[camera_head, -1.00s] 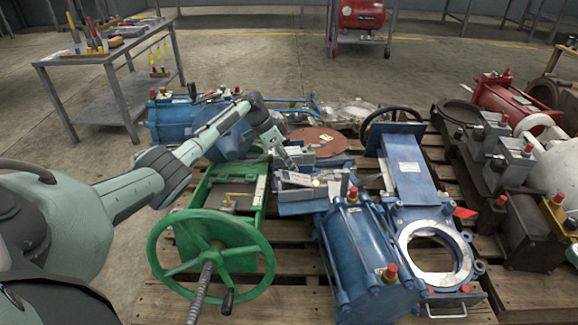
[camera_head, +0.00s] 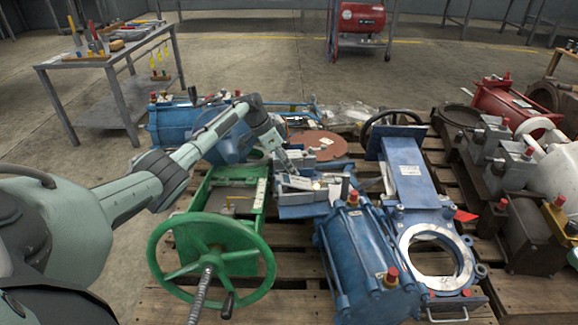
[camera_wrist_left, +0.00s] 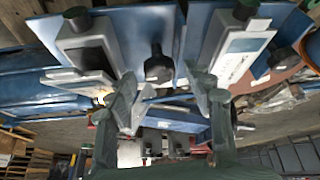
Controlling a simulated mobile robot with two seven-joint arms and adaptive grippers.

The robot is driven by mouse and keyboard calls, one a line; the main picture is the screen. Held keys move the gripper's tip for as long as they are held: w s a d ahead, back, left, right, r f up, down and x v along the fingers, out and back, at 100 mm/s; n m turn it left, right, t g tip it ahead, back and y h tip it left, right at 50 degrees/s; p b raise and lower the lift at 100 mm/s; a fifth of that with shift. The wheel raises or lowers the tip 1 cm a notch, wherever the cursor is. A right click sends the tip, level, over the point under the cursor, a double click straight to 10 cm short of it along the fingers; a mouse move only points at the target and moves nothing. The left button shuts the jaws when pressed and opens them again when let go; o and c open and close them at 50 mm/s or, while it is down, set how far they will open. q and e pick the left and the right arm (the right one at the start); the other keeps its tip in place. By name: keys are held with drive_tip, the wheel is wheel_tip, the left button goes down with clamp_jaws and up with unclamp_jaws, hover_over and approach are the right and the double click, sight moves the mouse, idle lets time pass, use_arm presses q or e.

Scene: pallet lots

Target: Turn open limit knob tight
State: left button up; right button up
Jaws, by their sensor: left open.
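My left gripper (camera_head: 287,163) is over the grey boxes on the blue actuator in the middle of the pallet. In the left wrist view the gripper (camera_wrist_left: 165,98) is open, its two fingers apart with nothing held between them. A black knob (camera_wrist_left: 158,66) stands on a blue plate just beyond the fingertips, roughly between them; contact cannot be told. Other dark knobs stand on the grey box (camera_wrist_left: 85,45) at left and the labelled grey box (camera_wrist_left: 240,45) at right. No lettering tells which knob is the open limit one. My right gripper is not in view.
A green handwheel (camera_head: 212,258) stands in front of the gripper. A blue cylinder (camera_head: 360,255) and a blue gate valve (camera_head: 412,180) lie to the right on the wooden pallet (camera_head: 275,295). A tool table (camera_head: 110,58) stands at back left.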

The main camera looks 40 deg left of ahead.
use_arm(q)
drive_tip(key=v, duration=1.1)
drive_tip(key=shift+r, duration=0.1)
